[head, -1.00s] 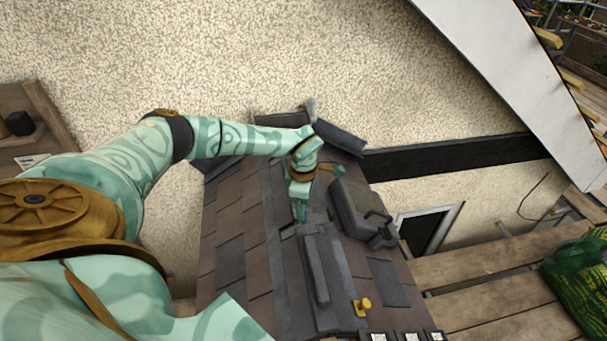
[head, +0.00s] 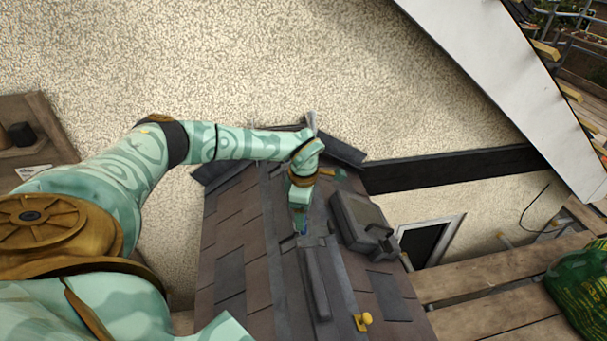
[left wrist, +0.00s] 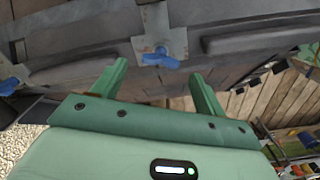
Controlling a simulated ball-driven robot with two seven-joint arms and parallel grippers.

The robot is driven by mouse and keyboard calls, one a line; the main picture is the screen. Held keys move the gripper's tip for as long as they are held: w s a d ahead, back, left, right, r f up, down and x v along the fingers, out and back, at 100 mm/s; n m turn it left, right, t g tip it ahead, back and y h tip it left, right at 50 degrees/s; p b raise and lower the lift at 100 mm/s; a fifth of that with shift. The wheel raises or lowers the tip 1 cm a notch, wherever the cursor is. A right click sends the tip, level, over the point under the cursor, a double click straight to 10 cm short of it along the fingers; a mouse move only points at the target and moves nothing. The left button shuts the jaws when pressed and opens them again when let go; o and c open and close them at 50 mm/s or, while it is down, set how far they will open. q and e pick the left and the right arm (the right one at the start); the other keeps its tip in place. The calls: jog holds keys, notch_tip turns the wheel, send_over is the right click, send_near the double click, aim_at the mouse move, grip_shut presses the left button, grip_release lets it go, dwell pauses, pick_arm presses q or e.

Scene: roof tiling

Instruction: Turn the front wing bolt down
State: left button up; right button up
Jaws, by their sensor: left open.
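A blue wing bolt (left wrist: 160,58) sits on a grey metal bracket (left wrist: 160,28) on the dark ridge in the left wrist view. A second blue wing bolt (left wrist: 9,84) shows at the left edge of that view. My left gripper (left wrist: 162,84) is open, its two green fingers on either side of the first bolt in the picture, apart from it. In the head view my left gripper (head: 301,228) points down at the ridge, with a bit of blue at its tip and the bolt mostly hidden. My right gripper is not in view.
A dark grey box (head: 362,222) lies on the shingles right of the ridge. A yellow knob (head: 364,319) stands near the front of the ridge. A speckled wall (head: 260,60) rises behind. Wooden planks (head: 480,270) and a green bag (head: 582,285) are at right.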

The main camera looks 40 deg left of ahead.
pick_arm(q)
notch_tip(320, 180, up, 14)
jog(key=b, duration=0.1)
dwell(0.6)
